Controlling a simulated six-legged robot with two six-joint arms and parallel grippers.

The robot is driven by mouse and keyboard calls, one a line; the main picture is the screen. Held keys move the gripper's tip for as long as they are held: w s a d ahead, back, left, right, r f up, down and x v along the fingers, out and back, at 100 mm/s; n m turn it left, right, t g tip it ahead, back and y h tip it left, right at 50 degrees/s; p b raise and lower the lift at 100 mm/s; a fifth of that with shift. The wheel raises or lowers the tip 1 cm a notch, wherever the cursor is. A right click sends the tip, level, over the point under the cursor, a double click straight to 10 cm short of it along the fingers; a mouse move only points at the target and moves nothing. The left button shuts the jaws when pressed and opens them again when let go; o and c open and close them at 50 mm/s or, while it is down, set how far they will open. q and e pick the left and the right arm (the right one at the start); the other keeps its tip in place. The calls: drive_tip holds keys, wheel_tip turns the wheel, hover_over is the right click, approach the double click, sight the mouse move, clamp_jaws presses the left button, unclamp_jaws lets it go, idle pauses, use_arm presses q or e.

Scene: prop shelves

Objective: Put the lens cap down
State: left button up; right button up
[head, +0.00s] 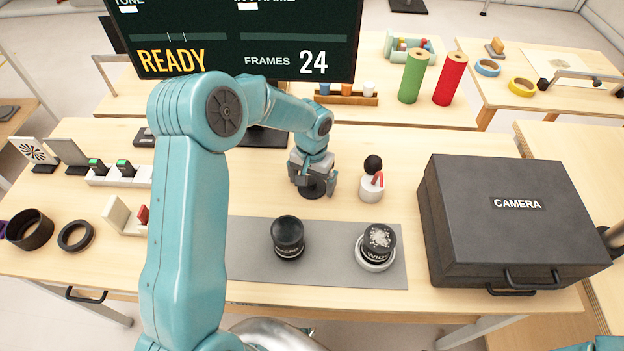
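My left gripper (314,184) points down over the wooden table, behind the grey mat (338,275). Its fingers are closed on the sides of a black, round lens cap (315,190), partly hidden by the gripper. The cap is at or just above the tabletop; I cannot tell whether it touches. A black lens (287,238) stands upright on the mat, in front of the gripper. A second lens marked WIDE (377,250), with a dusty pale top, stands in a white ring (374,266) at the mat's right. My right gripper is out of view.
A blower brush (371,181) with a black ball and red part stands right of the gripper. A large black CAMERA case (512,222) fills the table's right. Dark rings (75,236) and small stands are at the left. A READY screen (240,40) rises behind.

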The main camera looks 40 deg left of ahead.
sight(312, 182)
use_arm(q)
wheel_tip(312, 182, up, 12)
drive_tip(key=shift+r, duration=0.25)
idle(0.4)
idle(0.5)
